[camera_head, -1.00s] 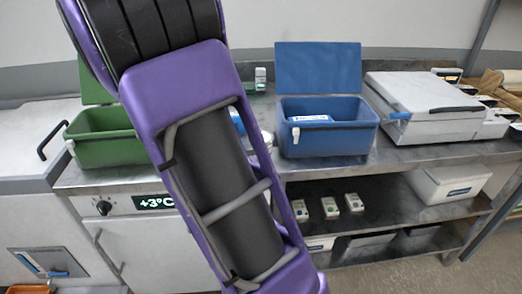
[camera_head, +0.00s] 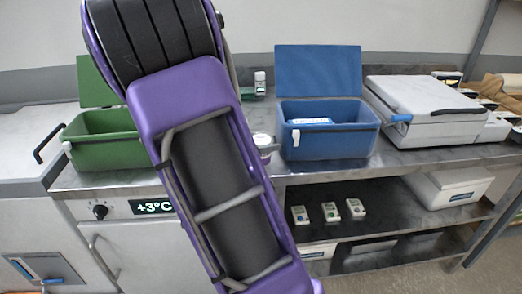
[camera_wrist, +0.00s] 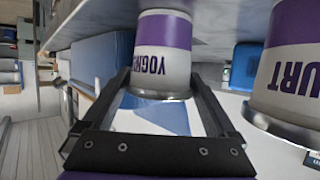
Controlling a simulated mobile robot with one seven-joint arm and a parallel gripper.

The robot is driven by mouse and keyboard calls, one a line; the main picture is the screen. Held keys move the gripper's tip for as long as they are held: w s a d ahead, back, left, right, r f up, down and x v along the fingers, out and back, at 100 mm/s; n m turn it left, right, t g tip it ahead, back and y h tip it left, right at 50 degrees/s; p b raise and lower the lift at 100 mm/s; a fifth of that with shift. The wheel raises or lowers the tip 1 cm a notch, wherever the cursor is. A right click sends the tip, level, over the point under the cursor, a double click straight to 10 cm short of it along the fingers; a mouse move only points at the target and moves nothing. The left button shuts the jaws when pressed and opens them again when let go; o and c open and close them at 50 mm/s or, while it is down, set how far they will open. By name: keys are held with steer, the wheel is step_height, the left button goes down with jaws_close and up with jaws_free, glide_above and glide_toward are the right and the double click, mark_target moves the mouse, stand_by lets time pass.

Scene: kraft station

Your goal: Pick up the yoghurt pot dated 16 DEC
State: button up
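In the wrist view, which looks upside down, a yoghurt pot (camera_wrist: 163,35) with a purple band and pale lid stands on the steel counter. My gripper (camera_wrist: 160,75) is open, with one finger on each side of this pot's lid end. I see no clear grip on it. A second yoghurt pot (camera_wrist: 290,65) stands close by on the right, outside the fingers and cut by the picture edge. No date is readable on either pot. In the head view one pot (camera_head: 264,142) shows partly beside my arm; my gripper is hidden there.
On the steel counter (camera_head: 400,153) stand an open green box (camera_head: 105,152), an open blue box (camera_head: 328,143) and a grey lidded case (camera_head: 425,103). Several small devices (camera_head: 330,211) lie on the shelf below. A display (camera_head: 152,207) on the left reads +3°C.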

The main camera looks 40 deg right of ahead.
steer(key=c, duration=0.7)
steer(key=shift+c, duration=0.3)
steer(key=shift+r, duration=0.1)
